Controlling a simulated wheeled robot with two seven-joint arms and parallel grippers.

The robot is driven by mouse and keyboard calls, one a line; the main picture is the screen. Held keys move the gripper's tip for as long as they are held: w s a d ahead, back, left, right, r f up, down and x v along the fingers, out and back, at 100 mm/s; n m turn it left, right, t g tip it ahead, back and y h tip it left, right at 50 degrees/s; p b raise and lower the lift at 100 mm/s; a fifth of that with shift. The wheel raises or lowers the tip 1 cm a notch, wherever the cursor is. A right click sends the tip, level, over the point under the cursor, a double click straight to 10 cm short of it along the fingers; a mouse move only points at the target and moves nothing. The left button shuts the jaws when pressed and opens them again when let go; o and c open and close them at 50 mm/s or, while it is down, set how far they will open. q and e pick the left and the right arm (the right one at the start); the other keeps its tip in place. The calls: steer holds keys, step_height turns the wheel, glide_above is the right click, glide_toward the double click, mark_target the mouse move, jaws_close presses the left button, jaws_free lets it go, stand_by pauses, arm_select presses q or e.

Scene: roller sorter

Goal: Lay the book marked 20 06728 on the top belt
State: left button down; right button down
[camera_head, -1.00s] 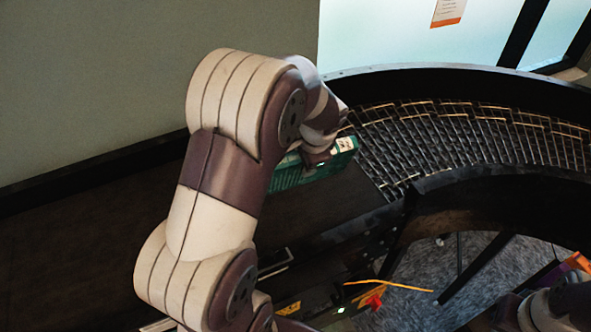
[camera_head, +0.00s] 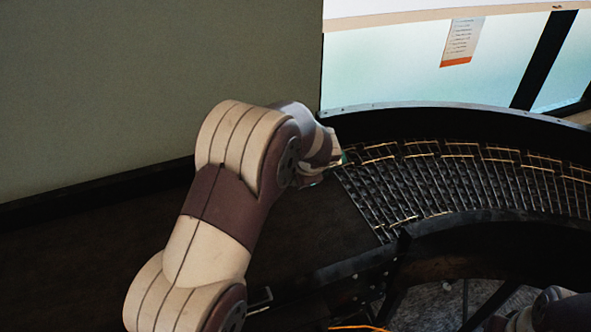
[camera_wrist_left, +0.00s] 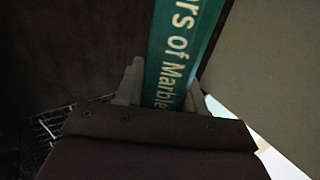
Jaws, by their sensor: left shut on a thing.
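My left gripper (camera_wrist_left: 163,92) is shut on a green book (camera_wrist_left: 180,45), with a finger on each side of it. In the left wrist view, its spine shows white letters reading "rs of Marble"; no number shows. In the head view, my left arm hides nearly all of the book, leaving a green sliver (camera_head: 344,157) near the start of the rollers. The dark flat belt (camera_head: 100,250) runs beneath and left of my arm. I cannot tell whether the book touches it. My right gripper is not in view; part of my right arm shows at bottom right.
The curved roller track (camera_head: 430,185) joins the belt's right end, with a black outer guard (camera_head: 450,125) behind it and an inner guard (camera_head: 480,245) in front. A grey-green wall (camera_head: 150,90) stands behind the belt. The visible belt at left looks clear.

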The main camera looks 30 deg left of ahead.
arm_select(q)
step_height(320, 180, down, 10)
steer(key=b, duration=0.8)
steer(key=shift+a+r, duration=0.15)
steer(key=shift+r, duration=0.05)
steer(key=c, duration=0.6)
jaws_free()
steer(key=shift+s, duration=0.2)
